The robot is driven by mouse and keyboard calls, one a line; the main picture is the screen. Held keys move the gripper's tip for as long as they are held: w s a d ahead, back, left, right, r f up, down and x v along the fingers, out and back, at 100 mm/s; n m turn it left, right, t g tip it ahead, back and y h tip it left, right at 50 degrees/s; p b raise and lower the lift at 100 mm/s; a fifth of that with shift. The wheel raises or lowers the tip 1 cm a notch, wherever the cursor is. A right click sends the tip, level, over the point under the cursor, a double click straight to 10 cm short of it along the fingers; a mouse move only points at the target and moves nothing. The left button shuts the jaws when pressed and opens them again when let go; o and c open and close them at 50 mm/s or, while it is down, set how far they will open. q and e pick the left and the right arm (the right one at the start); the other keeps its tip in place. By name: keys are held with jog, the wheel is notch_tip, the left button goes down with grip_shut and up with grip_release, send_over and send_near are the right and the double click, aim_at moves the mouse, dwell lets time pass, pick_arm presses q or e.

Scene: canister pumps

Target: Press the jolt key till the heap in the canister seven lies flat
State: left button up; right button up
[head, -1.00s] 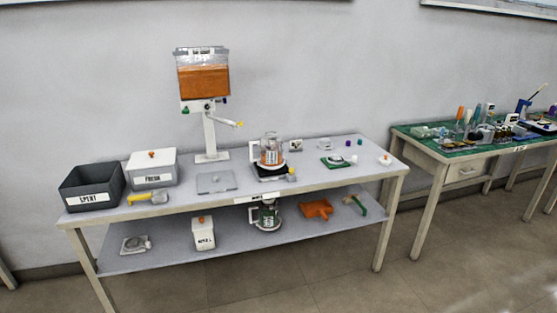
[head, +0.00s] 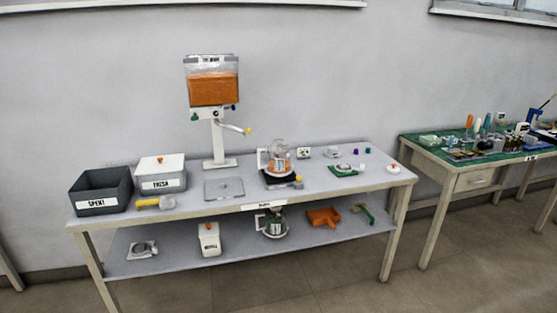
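A clear canister (head: 279,158) with orange material at its base and a pale handle on its left stands on a black base (head: 276,178) on the table's top. No number is readable on it, and the shape of its heap is too small to tell. A small part with a yellow end (head: 298,181) shows at the base's front right; I cannot tell if it is the jolt key. Another canister (head: 272,222) with dark green inside stands on the lower shelf. Neither of my grippers is in view.
A dark bin (head: 100,190) marked SPENT and a white-lidded bin (head: 161,174) marked FRESH are at left. A cluttered green-topped bench (head: 465,160) is at right. Floor in front is clear.

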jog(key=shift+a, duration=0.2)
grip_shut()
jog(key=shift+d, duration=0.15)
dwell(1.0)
